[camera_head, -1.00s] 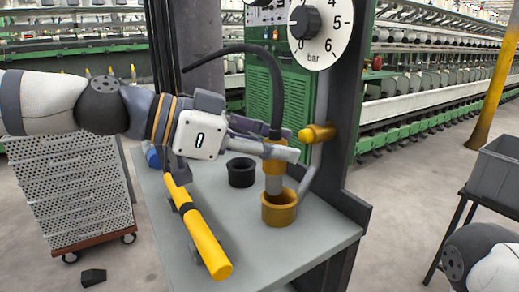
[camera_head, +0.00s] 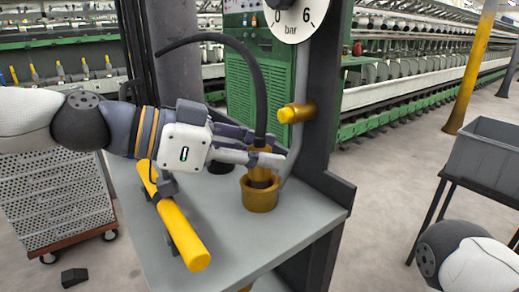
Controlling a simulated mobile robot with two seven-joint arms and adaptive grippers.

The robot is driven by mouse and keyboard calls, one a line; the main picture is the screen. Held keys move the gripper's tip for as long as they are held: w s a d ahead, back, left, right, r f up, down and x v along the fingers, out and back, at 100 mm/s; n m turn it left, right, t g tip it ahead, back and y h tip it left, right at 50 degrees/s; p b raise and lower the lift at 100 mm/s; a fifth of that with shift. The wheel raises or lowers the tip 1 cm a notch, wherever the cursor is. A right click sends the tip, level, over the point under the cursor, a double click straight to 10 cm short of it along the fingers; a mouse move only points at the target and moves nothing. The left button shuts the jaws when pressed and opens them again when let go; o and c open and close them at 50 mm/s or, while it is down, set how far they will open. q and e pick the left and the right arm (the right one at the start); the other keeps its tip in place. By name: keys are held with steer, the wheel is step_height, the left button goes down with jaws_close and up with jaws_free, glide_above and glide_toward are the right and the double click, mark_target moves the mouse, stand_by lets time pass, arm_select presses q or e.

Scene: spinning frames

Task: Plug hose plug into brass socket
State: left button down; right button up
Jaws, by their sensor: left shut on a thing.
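My left gripper (camera_head: 267,158) comes in from the left and is shut on the hose plug (camera_head: 260,175), which has a brass body and a black hose (camera_head: 256,82) curving up and to the left. The plug is upright. Its lower end is inside the mouth of the brass socket (camera_head: 259,200), a wide cup standing on the grey bench top (camera_head: 225,237). The plug's tip is hidden in the socket, so I cannot tell if it is fully seated. My right arm shows at the bottom right, its gripper out of view.
A yellow-ended bar (camera_head: 181,232) lies on the bench's left side. A dark cup (camera_head: 221,167) stands behind my left gripper. A grey bin (camera_head: 488,152) stands at right.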

arm_select(q)
steer(key=shift+f, duration=0.1)
steer(key=c, duration=1.2)
jaws_free()
steer(key=v, duration=1.2)
